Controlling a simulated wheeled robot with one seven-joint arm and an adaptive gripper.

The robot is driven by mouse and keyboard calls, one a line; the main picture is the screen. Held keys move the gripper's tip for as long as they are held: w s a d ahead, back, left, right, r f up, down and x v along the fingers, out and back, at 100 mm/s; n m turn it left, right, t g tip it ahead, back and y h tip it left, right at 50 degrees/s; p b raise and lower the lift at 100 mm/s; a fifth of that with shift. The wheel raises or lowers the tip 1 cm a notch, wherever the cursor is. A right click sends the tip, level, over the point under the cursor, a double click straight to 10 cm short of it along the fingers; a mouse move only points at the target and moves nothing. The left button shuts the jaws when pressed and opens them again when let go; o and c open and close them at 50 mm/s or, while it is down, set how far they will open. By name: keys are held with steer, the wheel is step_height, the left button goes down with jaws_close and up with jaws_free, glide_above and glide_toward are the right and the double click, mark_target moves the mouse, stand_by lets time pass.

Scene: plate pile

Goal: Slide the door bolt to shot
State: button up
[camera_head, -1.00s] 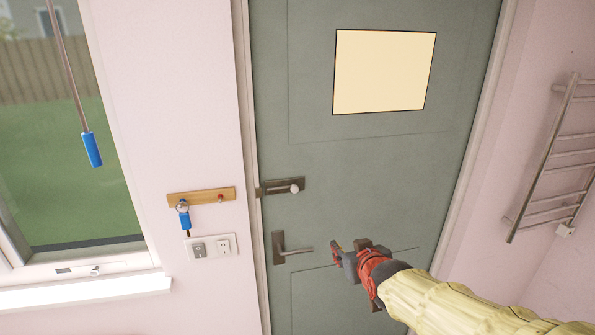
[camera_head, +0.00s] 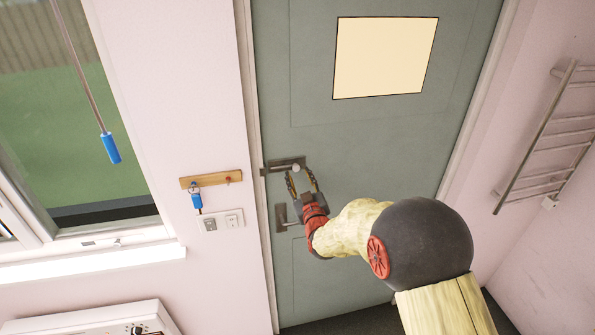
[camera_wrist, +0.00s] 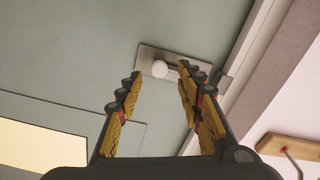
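The door bolt (camera_head: 284,163) is a dark metal plate with a pale round knob, mounted near the left edge of the green door (camera_head: 400,130). In the wrist view the bolt plate (camera_wrist: 150,56) lies ahead, with its white knob (camera_wrist: 160,69) between the fingertips' lines, nearer the right finger. My gripper (camera_head: 300,178) is open, its fingers pointing up at the bolt from just below. In the wrist view my gripper (camera_wrist: 158,80) has nothing between its fingers. Whether a fingertip touches the bolt I cannot tell.
A door lever (camera_head: 283,217) sits just below the bolt, partly behind my gripper. A wooden key rack (camera_head: 213,178) with a blue-tagged key and a switch plate (camera_head: 221,221) are on the wall to the left. A towel rail (camera_head: 545,140) is at right.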

mark_target(296, 169)
steer(key=shift+x, duration=1.55)
steer(key=shift+c, duration=0.4)
jaws_close()
